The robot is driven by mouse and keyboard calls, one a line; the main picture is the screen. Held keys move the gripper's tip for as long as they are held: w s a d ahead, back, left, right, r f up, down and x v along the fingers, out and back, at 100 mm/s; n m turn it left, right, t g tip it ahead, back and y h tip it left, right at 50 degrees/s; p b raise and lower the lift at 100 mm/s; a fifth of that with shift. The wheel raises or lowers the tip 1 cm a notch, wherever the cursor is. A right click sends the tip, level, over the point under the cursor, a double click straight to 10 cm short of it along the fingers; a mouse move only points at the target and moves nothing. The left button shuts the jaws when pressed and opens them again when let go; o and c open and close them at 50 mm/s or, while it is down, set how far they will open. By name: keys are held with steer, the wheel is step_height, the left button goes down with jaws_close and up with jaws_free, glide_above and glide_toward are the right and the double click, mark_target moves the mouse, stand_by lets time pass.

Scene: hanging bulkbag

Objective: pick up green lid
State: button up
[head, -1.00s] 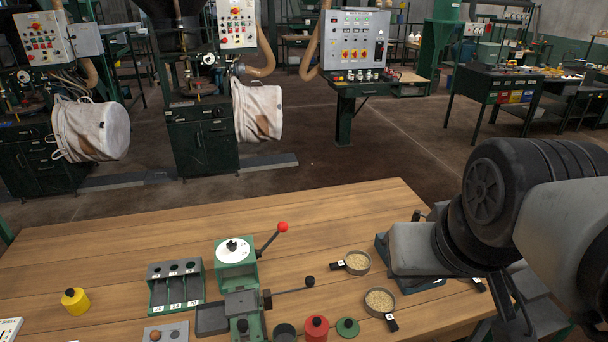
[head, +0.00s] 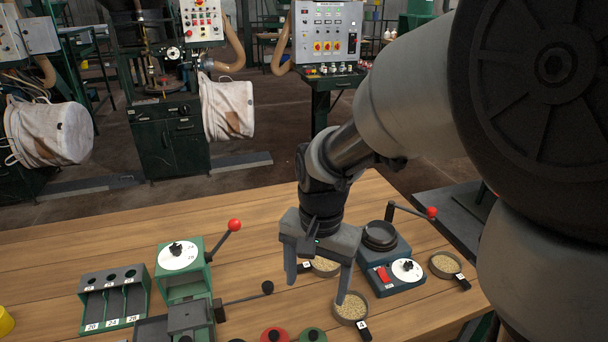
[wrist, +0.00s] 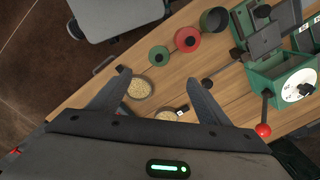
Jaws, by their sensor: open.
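The green lid (head: 313,335) is a small round disc with a dark knob, lying on the wooden table (head: 60,262) at the bottom edge of the head view, partly cut off. In the wrist view the whole green lid (wrist: 159,56) shows beyond my fingertips, just left of the red lid (wrist: 188,40). My gripper (head: 316,290) points down above the table, with its fingers apart and nothing between them. In the head view it hangs above the dishes of grain, farther back than the green lid. In the wrist view my fingers (wrist: 158,76) spread below the lid.
Two dishes of grain (head: 350,308) stand beneath my gripper; a third dish (head: 446,264) is right of the blue device (head: 396,268). A green press (head: 182,256) with a red-knobbed lever and a compartment rack (head: 113,297) stand left. A dark pot (wrist: 214,20) is beside the red lid.

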steer(key=b, duration=0.3)
glide_above(313, 333)
step_height(313, 333, down, 13)
steer(key=shift+s+f, duration=0.15)
steer(key=shift+f, duration=0.05)
steer(key=shift+f+b, duration=1)
steer(key=shift+f, duration=1.9)
steer(key=c, duration=1.1)
